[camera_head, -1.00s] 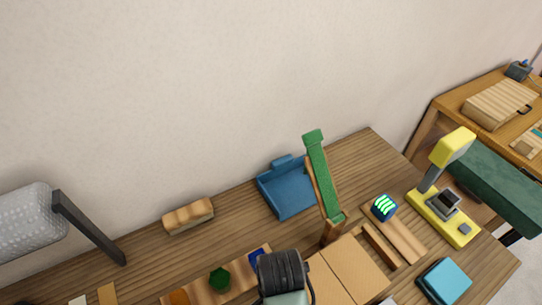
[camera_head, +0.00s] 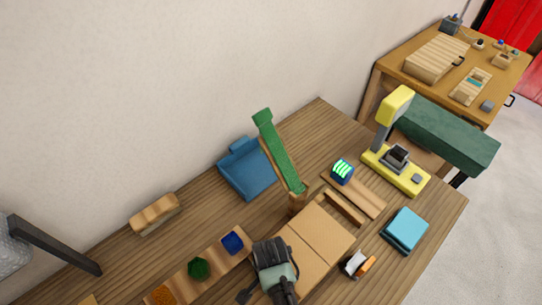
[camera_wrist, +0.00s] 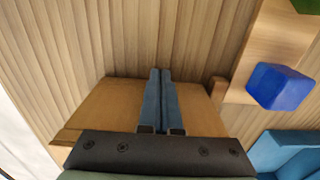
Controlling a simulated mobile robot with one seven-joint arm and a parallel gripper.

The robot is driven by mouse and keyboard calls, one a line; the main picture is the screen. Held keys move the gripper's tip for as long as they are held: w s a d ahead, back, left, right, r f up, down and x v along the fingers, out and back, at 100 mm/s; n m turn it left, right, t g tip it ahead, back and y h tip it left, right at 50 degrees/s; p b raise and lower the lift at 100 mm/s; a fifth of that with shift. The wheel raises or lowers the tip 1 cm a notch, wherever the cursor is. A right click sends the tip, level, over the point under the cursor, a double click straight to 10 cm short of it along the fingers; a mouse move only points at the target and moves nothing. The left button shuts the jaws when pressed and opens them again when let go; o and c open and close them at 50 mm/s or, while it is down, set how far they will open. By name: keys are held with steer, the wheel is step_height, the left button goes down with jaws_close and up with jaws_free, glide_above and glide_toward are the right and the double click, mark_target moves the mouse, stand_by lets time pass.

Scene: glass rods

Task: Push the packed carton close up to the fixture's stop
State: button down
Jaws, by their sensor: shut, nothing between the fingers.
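The tan carton (camera_head: 318,237), with a seam across its top, lies flat near the middle of the table in the head view. In the wrist view the carton (camera_wrist: 92,112) shows behind and on both sides of my fingers. My gripper (camera_wrist: 160,72) is shut and empty, with its two blue fingers together, their tips near the carton's edge. In the head view the gripper's dark wrist (camera_head: 275,262) covers the carton's left end, and the fingertips are hidden. I cannot tell if they touch it. A wooden fixture with a low rail (camera_head: 345,207) stands beyond the carton; which part is the stop is unclear.
A green ramp (camera_head: 280,155) and blue tray (camera_head: 248,172) stand behind the carton. A plank with a blue cube (camera_head: 232,242) and green piece (camera_head: 198,268) lies left. A striped cube (camera_head: 342,171), yellow machine (camera_head: 400,160), cyan block (camera_head: 404,230) and white-orange object (camera_head: 358,264) stand right.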

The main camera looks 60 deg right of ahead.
mark_target(296, 258)
steer(key=shift+d, duration=0.15)
steer(key=d, duration=0.3)
steer(key=s+d, duration=0.1)
steer(key=d, duration=0.1)
steer(key=s+d, duration=0.1)
steer(key=d, duration=0.2)
steer(key=shift+d, duration=0.35)
